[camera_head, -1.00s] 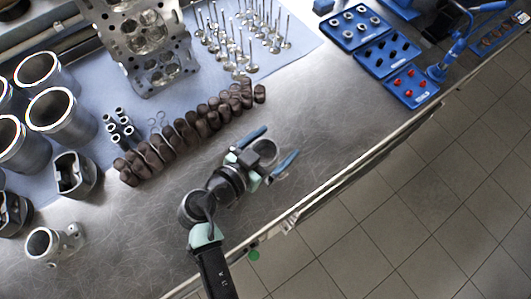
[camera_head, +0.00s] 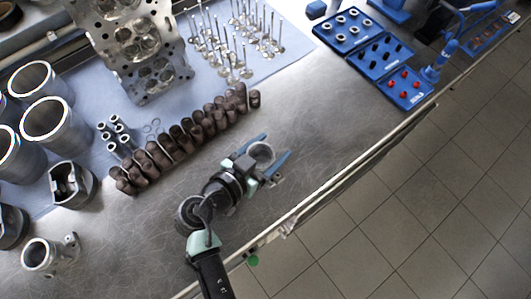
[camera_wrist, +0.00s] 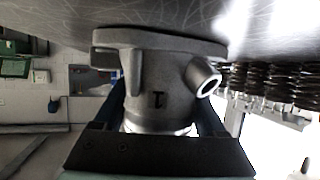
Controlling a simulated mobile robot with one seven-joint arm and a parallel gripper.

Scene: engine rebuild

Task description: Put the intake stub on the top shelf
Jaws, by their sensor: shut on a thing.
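My gripper (camera_head: 267,156) is shut on a grey metal intake stub (camera_head: 262,150) near the bench's front edge, a blue finger on either side. In the wrist view the stub (camera_wrist: 158,85) shows a round body with a "1"-like mark, a wide flange and a short side pipe. Its flange is at or very near the bench top; I cannot tell if it touches. A similar flanged stub (camera_head: 38,255) stands at the lower left of the bench. No top shelf can be made out.
A row of dark brown lifters (camera_head: 185,138) lies just behind my gripper. Cylinder liners (camera_head: 45,118), a piston (camera_head: 72,184), a cylinder head (camera_head: 140,50) and upright valves (camera_head: 235,35) stand farther back. Blue trays (camera_head: 375,55) sit at the right. Bare bench (camera_head: 325,125) lies right of my gripper.

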